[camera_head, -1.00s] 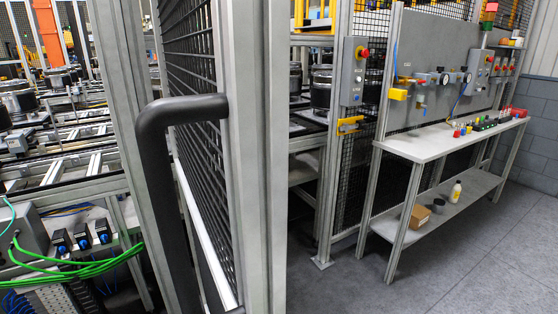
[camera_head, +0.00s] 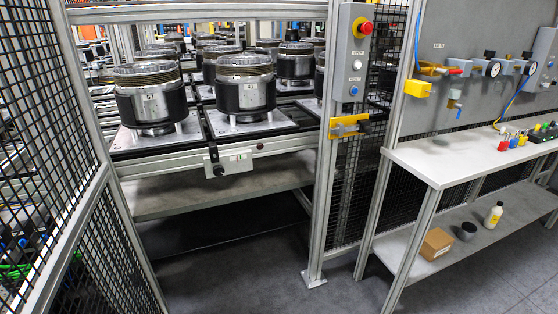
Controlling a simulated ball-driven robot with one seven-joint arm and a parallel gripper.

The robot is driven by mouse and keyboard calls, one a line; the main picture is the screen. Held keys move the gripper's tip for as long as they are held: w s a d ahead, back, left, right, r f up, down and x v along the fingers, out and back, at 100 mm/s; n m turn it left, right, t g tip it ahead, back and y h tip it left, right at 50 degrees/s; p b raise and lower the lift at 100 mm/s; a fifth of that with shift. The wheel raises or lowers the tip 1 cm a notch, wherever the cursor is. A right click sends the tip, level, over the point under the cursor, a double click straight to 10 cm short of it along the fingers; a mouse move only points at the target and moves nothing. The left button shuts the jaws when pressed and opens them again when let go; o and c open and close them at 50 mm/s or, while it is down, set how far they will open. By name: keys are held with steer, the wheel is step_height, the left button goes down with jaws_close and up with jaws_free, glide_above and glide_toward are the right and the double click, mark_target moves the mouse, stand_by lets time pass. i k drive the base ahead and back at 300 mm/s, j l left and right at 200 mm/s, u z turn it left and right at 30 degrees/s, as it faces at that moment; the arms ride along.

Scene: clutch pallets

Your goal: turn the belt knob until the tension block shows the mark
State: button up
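A small black knob (camera_head: 218,170) sits on a plate at the front rail of the conveyor, left of centre; it looks like the belt knob. Just right of it on the rail is a small pale block (camera_head: 240,157) with a bit of green, perhaps the tension block. Any mark on it is too small to read. My gripper is not in view.
Clutches on pallets (camera_head: 211,125) stand on the conveyor above the knob. Mesh fencing (camera_head: 48,165) is on the left. A post with a button box (camera_head: 355,60) and yellow latch (camera_head: 348,126) borders the opening on the right. A workbench (camera_head: 440,163) stands further right.

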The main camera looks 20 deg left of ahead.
mark_target(219, 170)
steer(key=i+l+u, duration=0.1)
steer(key=i+l, duration=0.25)
steer(key=i+u, duration=0.4)
steer(key=i+l+u, duration=0.15)
steer(key=u, duration=0.25)
steer(key=i+l+u, duration=0.2)
steer(key=u, duration=0.2)
steer(key=i+j, duration=0.1)
steer(key=i, duration=1.05)
